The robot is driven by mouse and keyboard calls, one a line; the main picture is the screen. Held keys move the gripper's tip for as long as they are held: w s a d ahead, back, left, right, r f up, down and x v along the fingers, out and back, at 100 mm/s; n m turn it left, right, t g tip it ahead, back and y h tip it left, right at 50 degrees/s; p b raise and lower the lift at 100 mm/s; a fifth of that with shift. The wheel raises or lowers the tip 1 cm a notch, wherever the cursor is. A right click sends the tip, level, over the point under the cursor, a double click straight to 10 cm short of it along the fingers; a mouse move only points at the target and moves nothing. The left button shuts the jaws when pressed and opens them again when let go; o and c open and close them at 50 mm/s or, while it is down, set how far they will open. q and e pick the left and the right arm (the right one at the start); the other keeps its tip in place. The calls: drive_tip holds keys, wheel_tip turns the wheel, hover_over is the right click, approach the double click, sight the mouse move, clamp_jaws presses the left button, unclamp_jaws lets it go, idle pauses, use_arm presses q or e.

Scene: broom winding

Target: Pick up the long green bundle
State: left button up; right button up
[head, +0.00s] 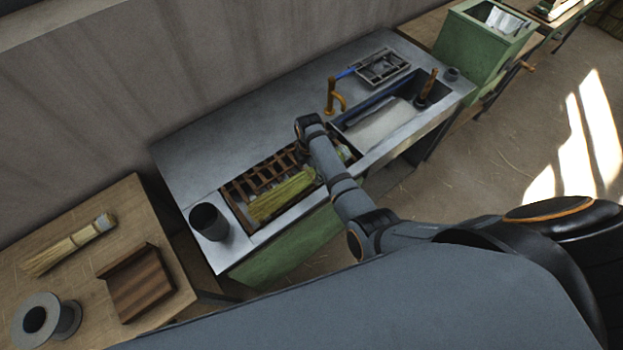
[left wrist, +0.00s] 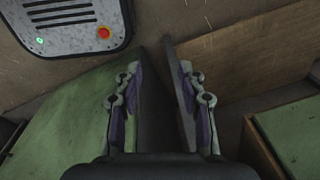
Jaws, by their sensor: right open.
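The long green bundle (head: 282,196) lies in the slatted rack (head: 240,188) set into the grey bench; its right end is partly hidden by my right arm. My right gripper (head: 303,149) is over the rack's back right part, above and beyond the bundle's right end; it is open, its fingers small and mostly hidden by the wrist. My left gripper (left wrist: 157,72) shows only in the left wrist view, with its fingers apart and nothing seen held between them. The bundle is not in that view.
A dark cup (head: 209,222) stands left of the rack. The bench's back left is clear.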

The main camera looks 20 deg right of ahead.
sight(309, 172)
drive_tip(key=f, duration=0.1)
drive_tip(key=w+f+b, duration=0.1)
drive_tip(key=f, duration=0.1)
drive_tip(key=shift+a, duration=0.15)
drive_tip(key=shift+a+r, duration=0.1)
drive_tip(key=shift+r, duration=0.15)
drive_tip(key=shift+s, duration=0.2)
drive_tip(key=shift+c, duration=0.7)
drive_tip(key=shift+s+r, duration=0.1)
drive_tip(key=shift+c, duration=1.4)
drive_tip(key=shift+d, duration=0.2)
drive_tip(key=c, duration=0.4)
drive_tip(key=shift+a, duration=0.1)
drive_tip(key=c, duration=0.5)
use_arm(q)
drive_tip(key=shift+w+a+f, duration=0.2)
drive_tip(key=shift+w+f, duration=0.35)
drive_tip(key=shift+f, duration=0.05)
drive_tip(key=shift+w+a+f, duration=0.15)
drive_tip(key=shift+w+f, duration=0.4)
use_arm(e)
drive_tip(key=shift+o, duration=0.2)
